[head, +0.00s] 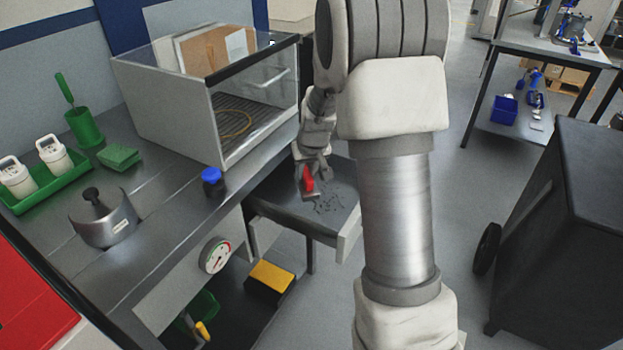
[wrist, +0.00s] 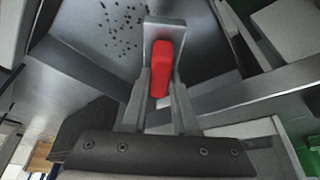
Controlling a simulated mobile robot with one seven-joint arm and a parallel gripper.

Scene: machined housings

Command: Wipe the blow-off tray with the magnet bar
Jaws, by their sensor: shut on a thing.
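My gripper (wrist: 159,98) is shut on the red handle of the magnet bar (wrist: 161,66). A grey metal part of the bar shows around and beyond the red handle in the wrist view. In the head view the red of the magnet bar (head: 308,180) shows above the pulled-out blow-off tray (head: 293,216). Dark chips (head: 328,201) lie scattered on the tray floor to the right of the bar. The chips also show in the wrist view (wrist: 122,28), beyond and left of the bar. I cannot tell whether the bar touches the tray floor.
A clear-fronted cabinet (head: 190,110) stands on the bench behind the tray. A blue-capped jar (head: 212,182), a grey pot (head: 104,222) and a green tray (head: 45,190) are on the bench. A dark cart (head: 565,230) stands at right.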

